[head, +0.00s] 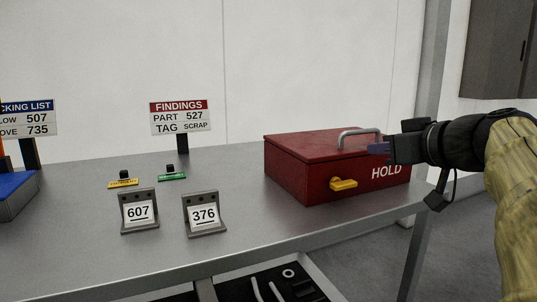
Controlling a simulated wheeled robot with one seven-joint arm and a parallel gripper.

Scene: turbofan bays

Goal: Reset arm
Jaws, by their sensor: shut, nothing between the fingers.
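My gripper (379,149) is at the right, in front of the upper right part of a red box (305,172) marked HOLD. Its fingers are shut and empty, pointing left, just below the box's grey lid handle (357,133). Whether they touch the box cannot be told. My arm comes in from the right edge of the picture. The box's lid is closed, and a yellow latch (343,184) sits on its front.
The grey table (240,238) holds two number stands, 607 (138,211) and 376 (204,214). Behind them lie a yellow tag (123,183) and a green tag (171,175). A FINDINGS sign (180,117) stands at the back. A drawer (275,285) with tools is below.

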